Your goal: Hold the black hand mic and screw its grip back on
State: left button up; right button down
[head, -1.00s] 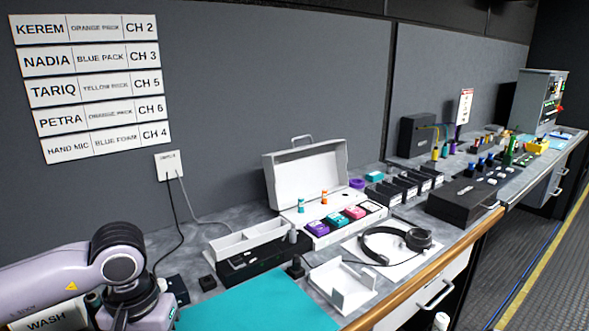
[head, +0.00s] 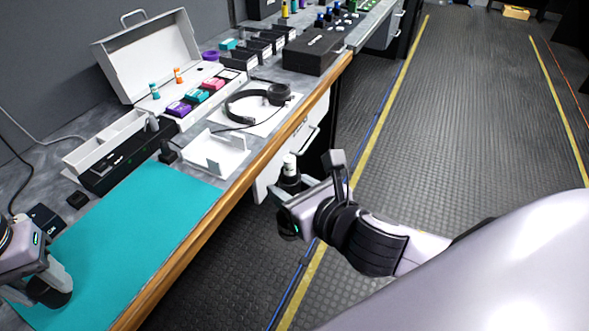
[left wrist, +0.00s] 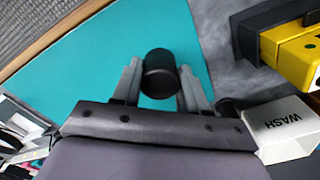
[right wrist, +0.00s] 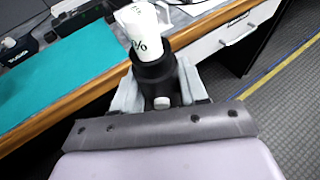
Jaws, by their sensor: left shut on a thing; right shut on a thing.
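My left gripper (left wrist: 160,88) is shut on a black cylinder (left wrist: 158,66), low over the teal mat (left wrist: 75,62). In the head view the cylinder (head: 52,293) sits at the lower left; I cannot tell whether it touches the mat. My right gripper (right wrist: 156,98) is shut on a black cylindrical part (right wrist: 153,72) with a white, marked piece (right wrist: 142,28) at its top and a pale round spot on its side. In the head view this part (head: 288,183) is upright beyond the counter's front edge. The two black parts are well apart. Which is the mic's grip is unclear.
A white stand (head: 217,152) and a headset (head: 262,98) lie behind the mat, near the wooden counter edge (head: 190,245). An open white case (head: 145,50) stands farther back.

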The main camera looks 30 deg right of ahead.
jog(key=s+a+n+g+y, duration=0.1)
jog(key=a+n+g+y, duration=0.2)
jog(key=a, duration=0.9)
jog(key=r+n+y, duration=0.1)
jog(key=n+y, duration=0.2)
jog(key=y, duration=0.1)
jog(key=shift+s+a, duration=0.3)
jog(key=shift+a, duration=0.1)
jog(key=shift+f, duration=0.1)
pick_arm(q)
jog(key=d+r+m, duration=0.2)
jog(key=d+r, duration=0.3)
jog(key=d, duration=0.4)
jog(key=s+d+r+m, duration=0.1)
jog(key=d+r+m, duration=0.2)
jog(key=d+r, duration=0.2)
jog(key=s+d+r+m, duration=0.1)
jog(key=d+r, duration=0.4)
jog(key=d, duration=0.7)
jog(key=shift+d+r+m, duration=0.3)
jog(key=shift+r+m, duration=0.1)
jog(key=shift+m, duration=0.5)
jog(key=shift+f, duration=2.05)
jog(key=shift+f, duration=0.9)
